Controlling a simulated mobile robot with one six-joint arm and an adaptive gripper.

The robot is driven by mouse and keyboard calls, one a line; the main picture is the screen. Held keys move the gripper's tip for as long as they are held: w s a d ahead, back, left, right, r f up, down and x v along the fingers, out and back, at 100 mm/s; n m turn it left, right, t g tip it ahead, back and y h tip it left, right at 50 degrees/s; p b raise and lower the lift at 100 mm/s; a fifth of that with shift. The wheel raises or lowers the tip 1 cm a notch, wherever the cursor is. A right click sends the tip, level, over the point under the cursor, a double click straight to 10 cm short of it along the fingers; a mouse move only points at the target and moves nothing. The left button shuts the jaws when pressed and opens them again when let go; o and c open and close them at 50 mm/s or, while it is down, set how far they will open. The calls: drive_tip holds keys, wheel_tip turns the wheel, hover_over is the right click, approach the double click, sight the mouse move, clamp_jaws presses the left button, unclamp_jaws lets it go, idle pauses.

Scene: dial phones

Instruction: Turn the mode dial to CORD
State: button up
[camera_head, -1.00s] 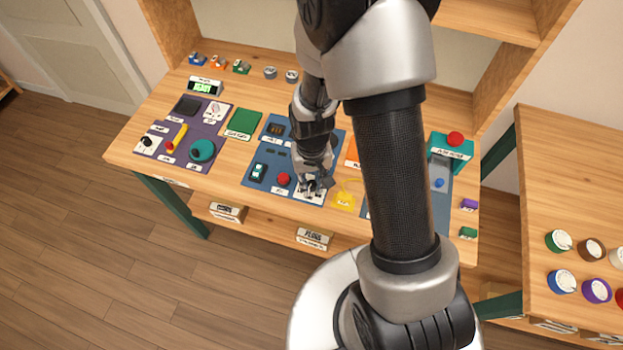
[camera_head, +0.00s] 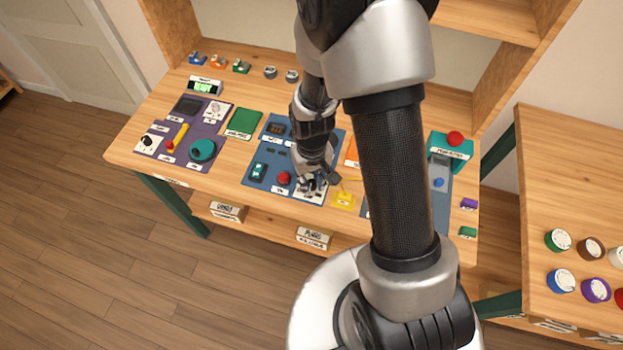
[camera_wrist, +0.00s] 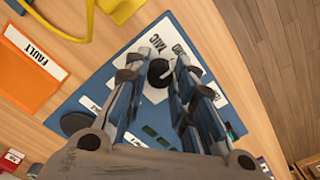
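The mode dial is a small black knob (camera_wrist: 160,73) on a white plate, seen in the wrist view. A pale pointer mark shows at its upper right side. Printed labels (camera_wrist: 155,42) stand beside it, upside down or tilted and partly hidden, so I cannot read them surely. My gripper (camera_wrist: 157,65) is over the dial with one finger on each side and looks open, with a narrow gap around the knob. In the head view my gripper (camera_head: 313,184) covers the dial on the blue panel (camera_head: 252,178).
A red button (camera_head: 284,178) is just left of my gripper on the same panel. A yellow part (camera_head: 344,200) lies close on the right. An orange FAULT plate (camera_wrist: 28,70) shows in the wrist view. A purple panel (camera_head: 219,121) is farther left.

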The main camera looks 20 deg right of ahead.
sight(311, 183)
drive_tip(key=o, duration=0.4)
drive_tip(key=shift+r, duration=0.15)
wheel_tip(311, 183, up, 12)
idle(0.4)
